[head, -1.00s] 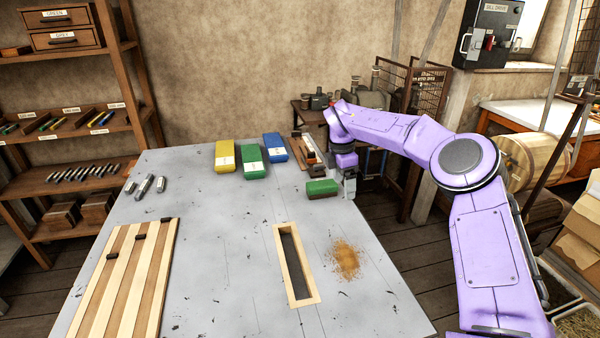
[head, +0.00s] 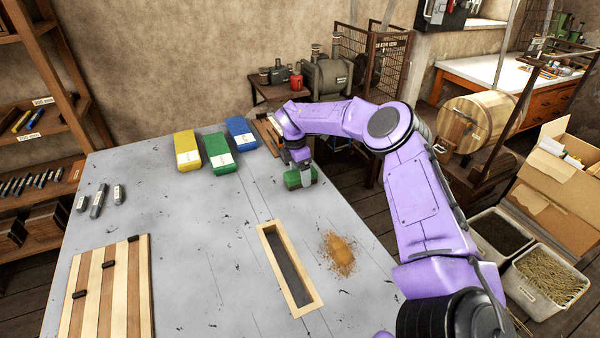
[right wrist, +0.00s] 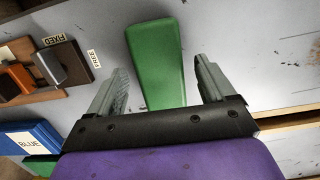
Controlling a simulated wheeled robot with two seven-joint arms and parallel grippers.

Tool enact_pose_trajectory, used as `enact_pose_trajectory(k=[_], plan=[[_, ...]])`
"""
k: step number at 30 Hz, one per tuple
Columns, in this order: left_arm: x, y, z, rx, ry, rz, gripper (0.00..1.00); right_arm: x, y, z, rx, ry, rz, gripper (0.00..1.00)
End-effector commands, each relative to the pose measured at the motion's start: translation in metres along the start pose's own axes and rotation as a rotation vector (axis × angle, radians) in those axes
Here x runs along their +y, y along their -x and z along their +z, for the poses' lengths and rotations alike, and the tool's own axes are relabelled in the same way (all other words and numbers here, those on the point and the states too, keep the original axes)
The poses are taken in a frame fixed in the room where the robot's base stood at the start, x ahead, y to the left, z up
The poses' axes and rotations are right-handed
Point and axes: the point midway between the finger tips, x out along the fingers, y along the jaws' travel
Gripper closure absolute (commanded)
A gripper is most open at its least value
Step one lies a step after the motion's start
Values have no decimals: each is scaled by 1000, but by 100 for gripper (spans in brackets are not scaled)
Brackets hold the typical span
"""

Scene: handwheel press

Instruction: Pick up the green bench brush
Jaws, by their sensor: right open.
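The green bench brush (head: 292,181) lies on the grey table near its right edge, with a green back and a darker brown underside. In the right wrist view the brush (right wrist: 156,50) lies between two open fingers, with a gap on each side. My right gripper (head: 304,172) is over the brush in the head view, one grey finger in front of it and hiding its middle. The right wrist view shows the gripper (right wrist: 160,72) open and holding nothing. My left gripper is not in view.
Yellow (head: 187,150), green (head: 218,152) and blue (head: 240,131) boxes stand left of the brush. A wood-framed slot (head: 271,248) and a brown dust patch (head: 338,254) are nearer. A striped board (head: 142,285) lies at left. The table's middle is mostly clear.

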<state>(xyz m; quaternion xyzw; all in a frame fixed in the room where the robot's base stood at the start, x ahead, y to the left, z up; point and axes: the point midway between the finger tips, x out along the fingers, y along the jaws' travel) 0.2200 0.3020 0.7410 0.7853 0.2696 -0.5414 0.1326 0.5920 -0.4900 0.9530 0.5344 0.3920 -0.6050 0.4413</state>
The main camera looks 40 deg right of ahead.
Motion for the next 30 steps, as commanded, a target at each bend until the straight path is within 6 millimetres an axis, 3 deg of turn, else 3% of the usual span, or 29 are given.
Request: enact_pose_trajectory(k=[4,11,15,16,17,25,30], plan=[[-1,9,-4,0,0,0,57,0,-16,0,0,0,-1,17],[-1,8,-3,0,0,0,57,0,-20,0,0,0,2,17],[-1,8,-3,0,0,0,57,0,-20,0,0,1,2,63],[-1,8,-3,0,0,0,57,0,-20,0,0,1,2,72],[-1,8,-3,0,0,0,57,0,-20,0,0,1,2,76],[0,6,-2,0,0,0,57,1,-18,0,0,0,2,76],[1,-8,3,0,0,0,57,2,12,3,2,0,8,76]])
